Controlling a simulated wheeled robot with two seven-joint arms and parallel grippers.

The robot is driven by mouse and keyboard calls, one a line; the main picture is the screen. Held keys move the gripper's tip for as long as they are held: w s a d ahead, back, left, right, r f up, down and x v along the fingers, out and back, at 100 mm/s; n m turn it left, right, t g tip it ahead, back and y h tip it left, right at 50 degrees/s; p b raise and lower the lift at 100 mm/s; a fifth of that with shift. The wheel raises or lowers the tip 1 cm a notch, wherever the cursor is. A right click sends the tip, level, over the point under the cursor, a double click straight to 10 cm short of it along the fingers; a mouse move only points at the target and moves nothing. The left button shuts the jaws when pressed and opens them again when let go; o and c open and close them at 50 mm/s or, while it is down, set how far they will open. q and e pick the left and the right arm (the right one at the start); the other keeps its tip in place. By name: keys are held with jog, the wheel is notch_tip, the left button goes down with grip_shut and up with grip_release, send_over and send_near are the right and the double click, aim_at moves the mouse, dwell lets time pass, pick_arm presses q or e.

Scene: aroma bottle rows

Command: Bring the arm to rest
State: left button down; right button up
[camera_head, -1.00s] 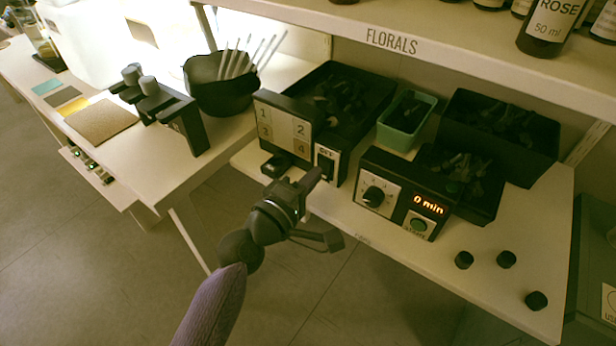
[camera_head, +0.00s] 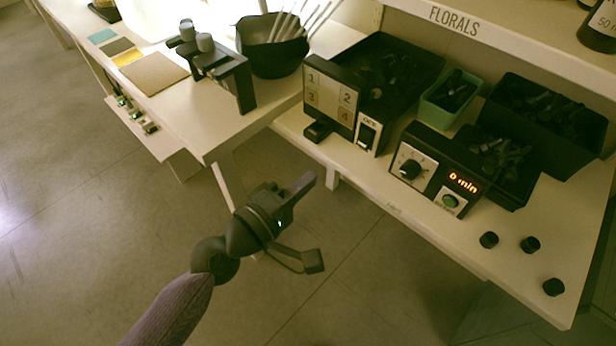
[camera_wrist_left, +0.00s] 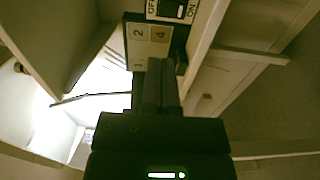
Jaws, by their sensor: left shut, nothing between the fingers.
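My left gripper (camera_head: 303,186) is shut and empty. In the head view it is in the air in front of the white bench, over the floor, below the numbered panel (camera_head: 331,97). It touches nothing that I can see. In the left wrist view its closed fingers (camera_wrist_left: 160,85) point up the picture toward the numbered panel (camera_wrist_left: 148,45) and the OFF/ON switch (camera_wrist_left: 172,10). My right gripper is in neither view.
The bench (camera_head: 400,212) holds a timer box (camera_head: 433,175) reading 0 min, black trays, a green bin (camera_head: 450,93) and three black caps (camera_head: 530,244). A side table (camera_head: 205,130) holds a black bowl (camera_head: 272,50). The floor (camera_head: 90,240) at left is clear.

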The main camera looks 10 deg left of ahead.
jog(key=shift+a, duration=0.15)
pick_arm(q)
jog(key=s+a+f+m+g+y+p, duration=0.25)
jog(key=s+a+f, duration=0.2)
jog(key=f, duration=0.35)
jog(key=s+a+f+m+g+y+p, duration=0.2)
jog(key=s+a+f+g+y+p, duration=0.1)
jog(key=s+f, duration=0.35)
jog(key=s+a+f+m+g+y+p, duration=0.2)
jog(key=s+a+f+y, duration=0.15)
jog(key=f, duration=0.45)
jog(key=s+a+f+m+g+p, duration=0.1)
jog(key=s+a+m+g, duration=0.1)
jog(key=s, duration=0.7)
jog(key=s+a+f+m+g+y+p, duration=0.1)
jog(key=s+f+m+g, duration=0.1)
jog(key=s, duration=0.7)
jog(key=s+a+f+m+g+y+p, duration=0.1)
jog(key=s+a+m+g, duration=0.1)
jog(key=s, duration=0.7)
jog(key=shift+a+f+m+g+p, duration=0.15)
jog(key=shift+a+m+g+p, duration=0.2)
jog(key=shift+m+g, duration=0.3)
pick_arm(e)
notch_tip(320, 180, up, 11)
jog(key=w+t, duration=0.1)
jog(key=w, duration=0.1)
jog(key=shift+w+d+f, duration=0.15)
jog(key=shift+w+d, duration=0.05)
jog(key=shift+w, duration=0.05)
